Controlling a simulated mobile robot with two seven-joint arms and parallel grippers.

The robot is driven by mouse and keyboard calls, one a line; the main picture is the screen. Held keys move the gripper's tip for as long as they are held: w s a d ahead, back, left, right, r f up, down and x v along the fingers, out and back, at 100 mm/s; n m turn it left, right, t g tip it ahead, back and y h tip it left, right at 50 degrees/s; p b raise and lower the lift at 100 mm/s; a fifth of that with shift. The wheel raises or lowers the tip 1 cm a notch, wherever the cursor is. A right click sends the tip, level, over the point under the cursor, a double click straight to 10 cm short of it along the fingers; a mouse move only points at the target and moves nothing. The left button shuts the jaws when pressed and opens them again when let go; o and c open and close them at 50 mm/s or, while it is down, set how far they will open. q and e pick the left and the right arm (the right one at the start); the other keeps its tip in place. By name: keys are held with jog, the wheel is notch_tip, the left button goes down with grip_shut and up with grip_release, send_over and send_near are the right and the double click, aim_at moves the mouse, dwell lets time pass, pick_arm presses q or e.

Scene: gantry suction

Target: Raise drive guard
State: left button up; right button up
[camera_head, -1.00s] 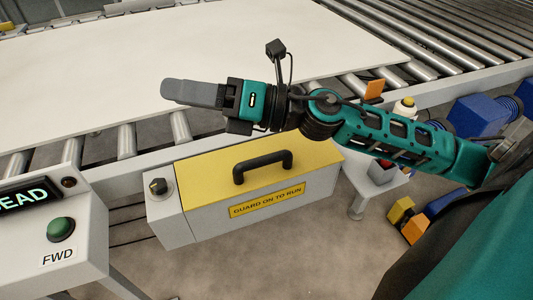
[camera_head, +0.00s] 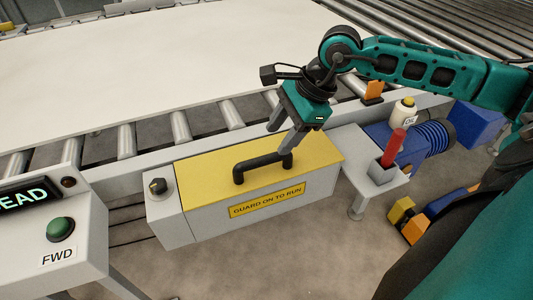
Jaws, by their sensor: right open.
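The drive guard (camera_head: 215,177) is a long box with a yellow top and a grey front. It sits closed beside the conveyor, with a yellow label (camera_head: 267,200) reading "GUARD ON TO RUN". A black bar handle (camera_head: 258,165) stands on its top. My right gripper (camera_head: 279,138) is open and points down just above the handle's right end. One finger overlaps the handle in the picture; I cannot tell whether they touch. My left gripper is not in view.
A black knob (camera_head: 157,186) is on the grey block at the guard's left end. A control panel with a green FWD button (camera_head: 61,229) stands at left. A white sheet (camera_head: 150,70) covers the rollers behind. At right are a red-handled item (camera_head: 394,147) and an oil bottle (camera_head: 404,110).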

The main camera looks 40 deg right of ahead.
aim_at(265, 158)
jog(key=x, duration=0.7)
jog(key=shift+a+f, duration=0.1)
jog(key=shift+f, duration=0.05)
jog(key=shift+c, duration=0.4)
grip_shut()
